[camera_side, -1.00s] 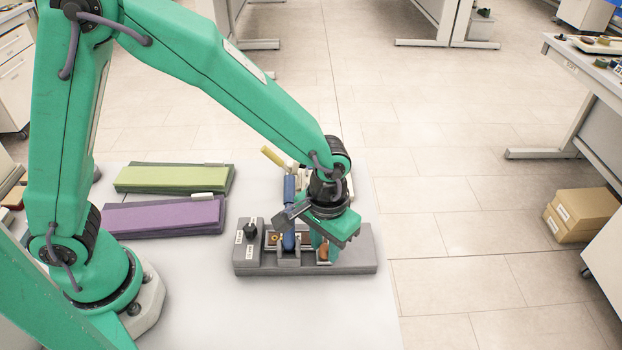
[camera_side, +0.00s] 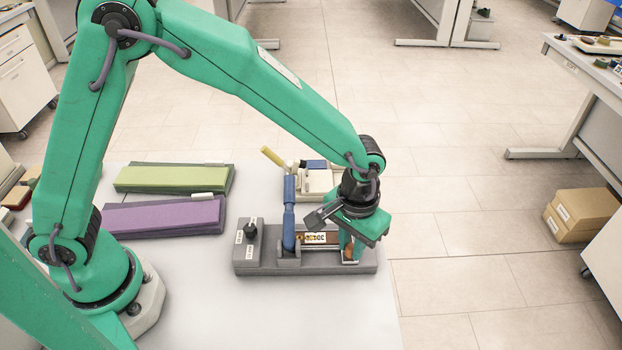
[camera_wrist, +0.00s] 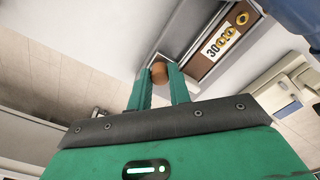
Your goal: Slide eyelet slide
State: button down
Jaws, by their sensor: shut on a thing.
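My gripper (camera_wrist: 159,75) is shut on a round brown knob (camera_wrist: 158,71) at the slide's end. In the side view my gripper (camera_side: 351,252) is at the right end of the fixture, partly hiding the knob.
A green pad (camera_side: 170,178) and a purple pad (camera_side: 160,215) lie left of the fixture. A cream device (camera_side: 318,183) with a yellow handle stands behind it. A black knob (camera_side: 250,230) is on the fixture's left end. The front of the table is clear.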

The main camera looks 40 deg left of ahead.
jog(key=shift+w+d, duration=1.4)
jog(key=shift+w, duration=0.1)
jog(key=c, duration=1.6)
grip_release()
jog(key=shift+o, duration=0.2)
jog(key=shift+s+r, duration=0.1)
notch_tip(320, 180, up, 8)
jog(key=shift+a, duration=0.1)
